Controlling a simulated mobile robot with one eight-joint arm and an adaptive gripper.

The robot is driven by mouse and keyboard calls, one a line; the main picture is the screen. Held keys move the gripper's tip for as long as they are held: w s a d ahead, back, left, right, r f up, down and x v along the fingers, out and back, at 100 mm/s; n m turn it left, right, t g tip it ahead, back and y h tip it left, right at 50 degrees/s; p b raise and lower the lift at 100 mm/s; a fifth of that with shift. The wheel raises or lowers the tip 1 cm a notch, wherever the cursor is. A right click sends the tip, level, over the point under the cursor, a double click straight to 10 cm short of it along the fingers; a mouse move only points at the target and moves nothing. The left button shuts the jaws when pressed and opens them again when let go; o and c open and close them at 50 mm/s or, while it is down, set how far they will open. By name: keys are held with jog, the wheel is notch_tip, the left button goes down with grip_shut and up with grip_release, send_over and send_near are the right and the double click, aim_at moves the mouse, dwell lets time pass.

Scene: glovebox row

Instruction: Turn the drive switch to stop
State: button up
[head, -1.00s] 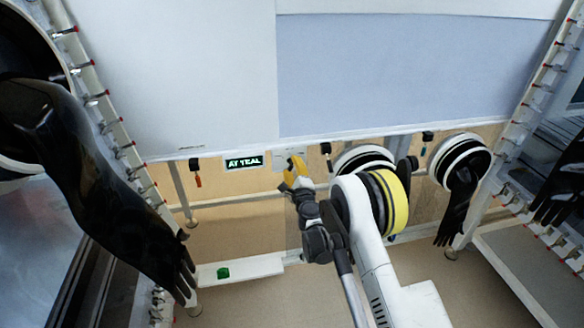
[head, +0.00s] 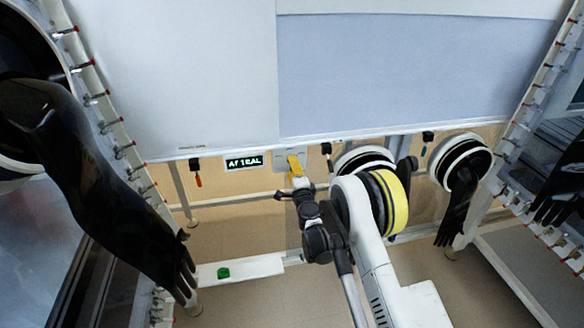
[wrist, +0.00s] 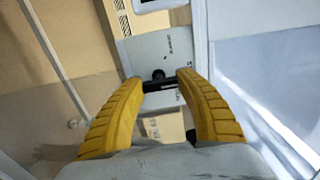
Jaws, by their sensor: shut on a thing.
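The drive switch (wrist: 158,75) is a small black knob with a bar handle on a pale grey plate (wrist: 143,60) with small dark lettering, too small to read. The bar lies across between my two yellow fingertips, and my gripper (wrist: 161,84) is shut on it. In the head view my gripper (head: 296,162) is at the plate (head: 280,160) under the lower edge of the white hood. There the fingers hide the switch. I cannot tell which label the switch points at.
A small display (head: 244,162) with pale green letters hangs left of the plate. Black gloves hang at the left (head: 100,190) and right (head: 455,212). Ringed glove ports (head: 364,160) sit right of my gripper.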

jog(key=o, duration=1.2)
jog(key=v, duration=0.7)
jog(key=shift+s+d, duration=0.1)
jog(key=shift+s, duration=0.15)
jog(key=shift+r, duration=0.15)
